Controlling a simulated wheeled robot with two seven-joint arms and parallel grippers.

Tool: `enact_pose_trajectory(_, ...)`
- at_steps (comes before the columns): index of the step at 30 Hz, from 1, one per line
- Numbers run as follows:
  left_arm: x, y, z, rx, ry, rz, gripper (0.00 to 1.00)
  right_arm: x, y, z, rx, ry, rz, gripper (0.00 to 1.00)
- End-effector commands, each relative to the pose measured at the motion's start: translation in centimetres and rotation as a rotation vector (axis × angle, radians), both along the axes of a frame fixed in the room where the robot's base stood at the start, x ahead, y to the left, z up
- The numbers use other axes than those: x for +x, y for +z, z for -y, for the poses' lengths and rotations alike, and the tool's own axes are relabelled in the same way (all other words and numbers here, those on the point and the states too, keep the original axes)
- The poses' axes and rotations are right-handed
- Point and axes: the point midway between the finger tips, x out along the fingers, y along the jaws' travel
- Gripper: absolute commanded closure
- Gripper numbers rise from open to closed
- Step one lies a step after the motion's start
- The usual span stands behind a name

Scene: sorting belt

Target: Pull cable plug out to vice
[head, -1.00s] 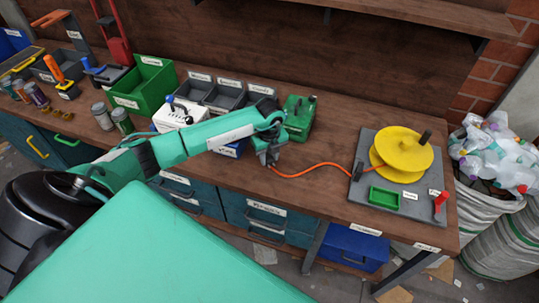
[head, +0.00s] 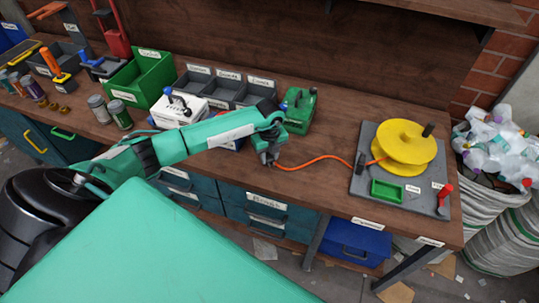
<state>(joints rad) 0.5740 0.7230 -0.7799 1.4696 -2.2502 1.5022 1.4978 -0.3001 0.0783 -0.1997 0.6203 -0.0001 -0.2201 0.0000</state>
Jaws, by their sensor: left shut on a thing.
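My left gripper (head: 268,157) is low over the front part of the workbench and is shut at the free end of an orange cable (head: 315,160). The plug itself is hidden by the jaws. The cable runs right, in a gentle curve, past a dark upright post (head: 361,165) to a yellow reel (head: 404,138) on a grey board (head: 365,134). A green block-like device (head: 300,112) with dark knobs stands just behind the gripper, apart from it; I cannot tell for sure whether it is the vice. My right gripper is not in view.
A white box (head: 172,119) with a blue handle and grey bins (head: 228,93) stand left of the green device. The board carries a green tray (head: 386,191) and a red lever (head: 445,194). Bare bench (head: 330,135) lies between gripper and board.

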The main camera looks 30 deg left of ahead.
Motion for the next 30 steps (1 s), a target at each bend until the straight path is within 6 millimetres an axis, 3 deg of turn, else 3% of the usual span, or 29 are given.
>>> enact_pose_trajectory(7,0.0,0.0,0.0,0.000,0.000,0.000,0.95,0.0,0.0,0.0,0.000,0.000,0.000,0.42)
enact_pose_trajectory(8,0.0,0.0,0.0,0.000,0.000,0.000,0.66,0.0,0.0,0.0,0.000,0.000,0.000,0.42)
enact_pose_trajectory(12,0.0,0.0,0.0,0.000,0.000,0.000,0.43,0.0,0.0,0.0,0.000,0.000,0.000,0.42)
enact_pose_trajectory(23,0.0,0.5,0.0,-0.001,0.000,0.001,0.43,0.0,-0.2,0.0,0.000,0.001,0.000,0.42)
enact_pose_trajectory(30,0.1,4.7,-0.1,0.000,-0.001,0.005,0.43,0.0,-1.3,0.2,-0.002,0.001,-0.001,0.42)
